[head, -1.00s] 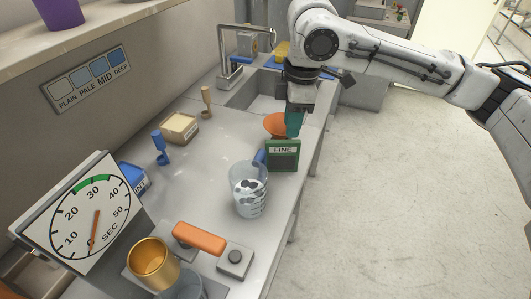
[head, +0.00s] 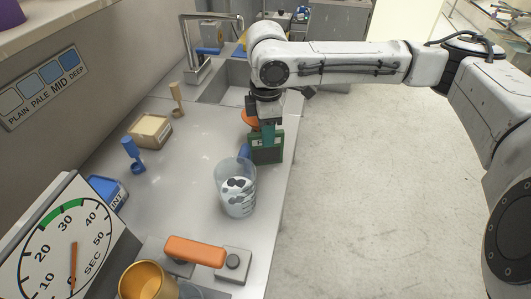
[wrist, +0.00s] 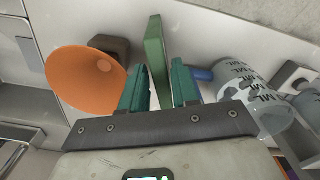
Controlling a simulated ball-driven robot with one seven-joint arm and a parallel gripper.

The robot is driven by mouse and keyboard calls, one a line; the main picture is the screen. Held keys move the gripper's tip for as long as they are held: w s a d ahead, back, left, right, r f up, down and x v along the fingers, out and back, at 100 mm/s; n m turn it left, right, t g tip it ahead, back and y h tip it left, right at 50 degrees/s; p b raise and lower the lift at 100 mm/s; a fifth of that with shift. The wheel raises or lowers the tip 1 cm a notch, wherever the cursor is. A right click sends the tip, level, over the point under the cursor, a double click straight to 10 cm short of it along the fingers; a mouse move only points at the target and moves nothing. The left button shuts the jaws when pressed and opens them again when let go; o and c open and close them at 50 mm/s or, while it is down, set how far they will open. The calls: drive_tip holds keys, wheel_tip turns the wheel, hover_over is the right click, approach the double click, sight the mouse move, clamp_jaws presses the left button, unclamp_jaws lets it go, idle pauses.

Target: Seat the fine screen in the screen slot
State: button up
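The fine screen (head: 267,154) is a dark green upright panel on the counter, behind the clear beaker. In the wrist view it is a thin green plate (wrist: 156,52) seen nearly edge-on. My gripper (head: 268,134) points down at it from above, its teal fingers overlapping the panel's upper part and hiding most of its label. In the wrist view my gripper (wrist: 160,88) is open, with one finger on each side of the plate. A gap shows on the right finger's side; contact on the left is unclear. I cannot make out the screen slot.
An orange funnel (wrist: 83,80) stands close beside the left finger; it also shows behind the screen (head: 250,118). The clear beaker (head: 236,190) with a blue-handled tool stands in front. A sink (head: 232,88) lies behind.

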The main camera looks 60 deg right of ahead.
sight(266, 162)
drive_tip(key=shift+a+f, duration=0.1)
drive_tip(key=shift+f, duration=1.4)
clamp_jaws()
